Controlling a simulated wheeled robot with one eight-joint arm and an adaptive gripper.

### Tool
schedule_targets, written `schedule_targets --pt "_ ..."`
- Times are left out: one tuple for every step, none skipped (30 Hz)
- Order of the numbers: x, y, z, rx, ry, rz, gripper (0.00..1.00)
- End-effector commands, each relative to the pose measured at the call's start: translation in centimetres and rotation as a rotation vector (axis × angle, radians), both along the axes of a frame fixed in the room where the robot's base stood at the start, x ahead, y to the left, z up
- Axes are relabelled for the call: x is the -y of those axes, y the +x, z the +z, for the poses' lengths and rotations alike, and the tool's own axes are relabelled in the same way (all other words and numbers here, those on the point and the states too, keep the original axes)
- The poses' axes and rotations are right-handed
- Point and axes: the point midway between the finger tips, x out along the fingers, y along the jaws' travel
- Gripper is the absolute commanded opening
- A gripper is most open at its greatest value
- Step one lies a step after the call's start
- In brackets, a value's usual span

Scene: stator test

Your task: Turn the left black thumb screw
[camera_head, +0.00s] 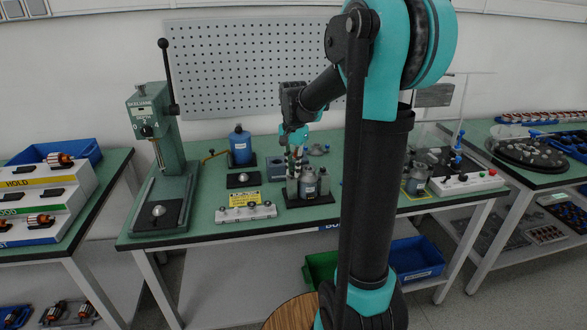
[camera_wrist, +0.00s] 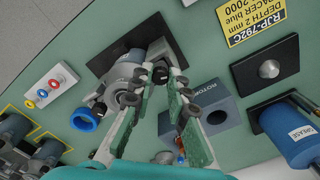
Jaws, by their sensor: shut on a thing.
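My gripper (camera_wrist: 158,84) is over a grey metal fixture (camera_wrist: 122,72) in the wrist view. Its two green-padded fingers close around a small black thumb screw (camera_wrist: 160,74) on the fixture's near side. The fingertips hide part of the screw, and I cannot tell its turn angle. Another dark round knob (camera_wrist: 138,73) sits beside it. In the head view my gripper (camera_head: 296,156) points down onto the fixture (camera_head: 308,184), which stands on a black plate on the green table; the screws are too small to make out there.
A blue-grey ROTOR block (camera_wrist: 208,112), a blue GREASE bottle (camera_wrist: 304,132) and a black plate with a metal knob (camera_wrist: 268,69) stand near the fixture. A blue ring (camera_wrist: 87,119) lies by it. A green press (camera_head: 160,150) stands at the table's left.

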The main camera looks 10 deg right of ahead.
Motion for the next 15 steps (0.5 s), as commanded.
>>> schedule_targets --pt "0.00 0.01 0.01 0.000 0.000 0.001 0.00" --pt "0.00 0.01 0.01 0.000 0.000 0.002 0.00" --pt "-0.01 0.01 0.01 0.000 0.000 0.002 0.00" --pt "-0.01 0.01 0.01 0.000 0.000 0.002 0.00" --pt "-0.01 0.01 0.01 0.000 0.000 0.002 0.00" --pt "-0.01 0.01 0.01 0.000 0.000 0.002 0.00" --pt "-0.01 0.01 0.01 0.000 0.000 0.002 0.00" --pt "-0.01 0.01 0.01 0.000 0.000 0.002 0.00" --pt "-0.01 0.01 0.01 0.000 0.000 0.002 0.00" --pt "0.00 0.01 0.01 0.000 0.000 0.001 0.17" --pt "0.00 0.01 0.01 0.000 0.000 0.001 0.21" --pt "0.00 0.01 0.01 0.000 0.000 0.001 0.26" --pt "-0.01 0.01 0.01 0.000 0.000 0.001 0.29" --pt "-0.01 0.01 0.01 0.000 0.000 0.001 0.33" --pt "-0.01 0.01 0.01 0.000 0.000 0.001 0.38"
